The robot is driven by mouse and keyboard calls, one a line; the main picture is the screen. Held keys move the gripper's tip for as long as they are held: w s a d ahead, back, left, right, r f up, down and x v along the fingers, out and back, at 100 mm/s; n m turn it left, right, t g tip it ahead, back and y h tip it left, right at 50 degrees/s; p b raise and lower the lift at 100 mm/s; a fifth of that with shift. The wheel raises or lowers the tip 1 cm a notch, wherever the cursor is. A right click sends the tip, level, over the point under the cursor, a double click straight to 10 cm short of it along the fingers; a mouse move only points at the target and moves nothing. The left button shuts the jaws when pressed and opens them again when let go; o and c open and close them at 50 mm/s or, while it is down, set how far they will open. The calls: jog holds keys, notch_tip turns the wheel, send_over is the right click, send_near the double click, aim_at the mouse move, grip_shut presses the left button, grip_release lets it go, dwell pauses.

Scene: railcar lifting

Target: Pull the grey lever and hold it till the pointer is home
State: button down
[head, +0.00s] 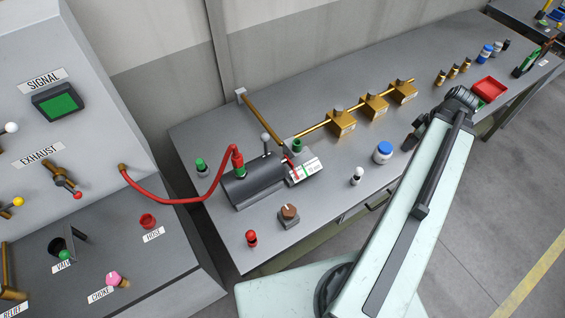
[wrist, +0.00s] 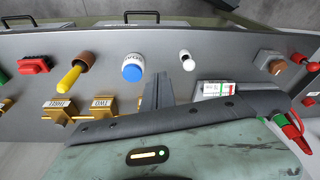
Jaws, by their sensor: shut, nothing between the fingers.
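The grey lever (head: 265,141) is a thin upright rod with a pale ball knob, beside the dark cylinder (head: 252,183) on the bench. A white gauge plate (head: 306,170) with green and red marks sits at the cylinder's right end; it also shows in the wrist view (wrist: 216,90). The pointer's exact reading is too small to tell. My gripper (head: 408,143) is shut and empty, well to the right of the lever, beyond the blue-lidded jar. Its fingers show in the wrist view (wrist: 158,78). I cannot make out the lever in the wrist view.
A red hose (head: 185,198) runs from the left console to the cylinder. Brass blocks (head: 374,106) on a pipe line the back. The blue-lidded jar (head: 383,152), a small white-topped peg (head: 357,176) and a brown knob (head: 289,212) stand in front. A red tray (head: 489,89) lies right.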

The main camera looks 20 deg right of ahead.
notch_tip(320, 180, up, 8)
jog(key=w+p, duration=0.1)
jog(key=p, duration=0.6)
jog(key=shift+w+a, duration=0.15)
jog(key=shift+a, duration=0.05)
jog(key=shift+f, duration=0.15)
